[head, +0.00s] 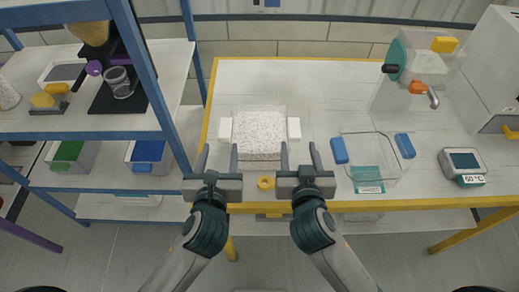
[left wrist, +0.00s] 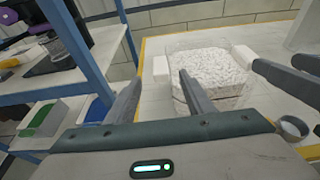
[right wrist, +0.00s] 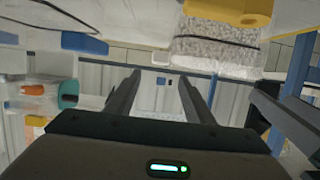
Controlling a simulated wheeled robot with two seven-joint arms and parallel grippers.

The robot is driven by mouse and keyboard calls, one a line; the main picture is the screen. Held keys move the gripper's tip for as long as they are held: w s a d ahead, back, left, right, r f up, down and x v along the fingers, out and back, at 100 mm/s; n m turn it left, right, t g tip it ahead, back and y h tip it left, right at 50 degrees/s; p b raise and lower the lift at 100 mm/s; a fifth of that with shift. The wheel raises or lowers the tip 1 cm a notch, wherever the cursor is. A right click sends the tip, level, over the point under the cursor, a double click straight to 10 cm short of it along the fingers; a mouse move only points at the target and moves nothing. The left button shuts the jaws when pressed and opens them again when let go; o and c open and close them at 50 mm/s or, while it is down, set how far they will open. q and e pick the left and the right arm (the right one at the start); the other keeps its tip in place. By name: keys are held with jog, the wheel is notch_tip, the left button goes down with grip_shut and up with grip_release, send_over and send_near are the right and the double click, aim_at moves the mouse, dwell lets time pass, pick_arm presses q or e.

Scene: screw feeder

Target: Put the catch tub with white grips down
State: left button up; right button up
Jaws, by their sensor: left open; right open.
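The catch tub with white grips (head: 259,155) is a clear tub filled with white granules, standing on the table near its front edge. One white grip (head: 225,130) is on its left side and the other white grip (head: 294,128) on its right. My left gripper (head: 218,160) is open and empty, in front of the tub's left side. My right gripper (head: 299,160) is open and empty, in front of its right side. The tub also shows in the left wrist view (left wrist: 208,72) and, upside down, in the right wrist view (right wrist: 215,50).
An empty clear tub with blue grips (head: 370,158) stands to the right on the table (head: 300,85). A crank machine (head: 415,62) and a display unit (head: 463,165) stand further right. A blue shelf rack (head: 150,75) is at left.

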jog(key=shift+s+r, duration=0.1)
jog(key=shift+s, duration=0.3)
jog(key=shift+r, duration=0.1)
notch_tip(320, 180, up, 9)
jog(key=p, duration=0.9)
dwell(1.0)
dwell(0.6)
